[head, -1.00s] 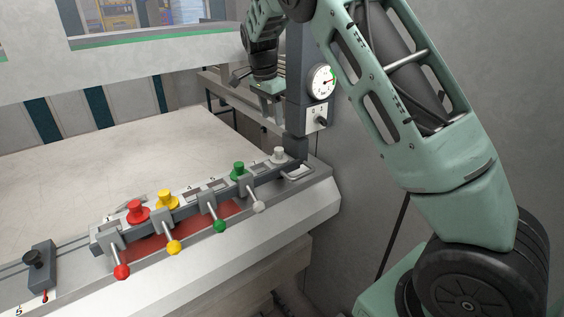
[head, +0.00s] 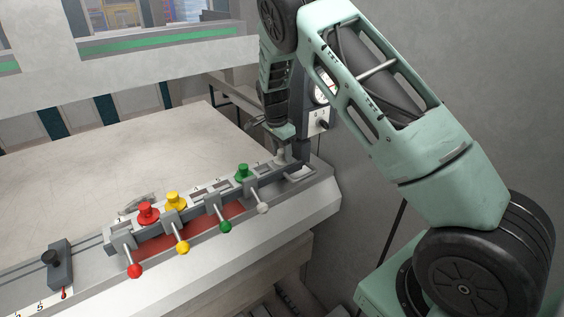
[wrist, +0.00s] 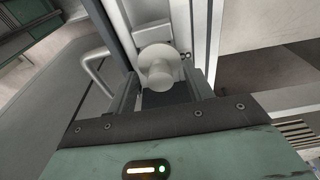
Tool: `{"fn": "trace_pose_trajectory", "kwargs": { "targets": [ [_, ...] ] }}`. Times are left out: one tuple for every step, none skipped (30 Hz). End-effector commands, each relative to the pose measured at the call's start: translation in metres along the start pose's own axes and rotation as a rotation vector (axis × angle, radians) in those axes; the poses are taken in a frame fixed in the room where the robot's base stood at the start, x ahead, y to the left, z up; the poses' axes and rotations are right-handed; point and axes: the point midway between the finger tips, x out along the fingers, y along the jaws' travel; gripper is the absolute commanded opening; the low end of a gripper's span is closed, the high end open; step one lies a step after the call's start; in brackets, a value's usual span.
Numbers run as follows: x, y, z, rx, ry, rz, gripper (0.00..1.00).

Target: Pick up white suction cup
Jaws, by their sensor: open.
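The white suction cup (wrist: 158,66) shows in the wrist view as a pale round knob, in the gap between the fingers of my gripper (wrist: 163,88). The fingers stand apart on its left and right, with no clear contact. In the head view my gripper (head: 281,143) points down at the far right end of the rail. It covers much of the white cup (head: 281,157) there, so the finger height around it is hard to tell.
Green (head: 243,173), yellow (head: 175,202) and red (head: 148,212) suction cups stand along the rail, with coloured-ball levers in front. A grey post with a dial (head: 322,87) stands close right of my gripper. The bed at left (head: 130,150) is clear.

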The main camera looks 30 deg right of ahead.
Motion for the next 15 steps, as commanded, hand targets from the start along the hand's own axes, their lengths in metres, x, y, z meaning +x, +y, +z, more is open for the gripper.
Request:
{"fn": "trace_pose_trajectory", "kwargs": {
  "targets": [
    [0.0003,-0.0002,0.0001,0.0,0.0,-0.001,0.51],
    [0.0004,-0.0002,0.0002,0.0,0.0,-0.001,0.51],
    [0.0004,-0.0002,0.0002,0.0,0.0,-0.001,0.51],
    [0.0004,-0.0002,0.0002,0.0,0.0,-0.001,0.51],
    [0.0003,-0.0002,0.0002,-0.001,0.0,-0.001,0.51],
    [0.0003,-0.0002,0.0002,-0.001,0.0,0.0,0.4],
    [0.0003,-0.0002,0.0003,-0.001,0.0,0.0,0.32],
    [0.0003,-0.0002,0.0003,-0.001,0.0,0.0,0.24],
    [0.0002,-0.0002,0.0003,-0.001,0.0,0.0,0.12],
    [0.0002,-0.0002,0.0003,-0.001,0.0,0.0,0.04],
    [0.0001,-0.0002,0.0003,-0.001,0.0,0.0,0.0],
    [0.0001,-0.0002,0.0003,-0.001,0.0,0.0,0.0],
    [0.0,-0.0002,0.0002,-0.001,0.0,0.0,0.0],
    [-0.0001,-0.0002,0.0002,-0.001,0.0,0.0,0.0],
    [-0.0001,-0.0002,0.0002,-0.001,0.0,0.0,0.0]
  ]
}}
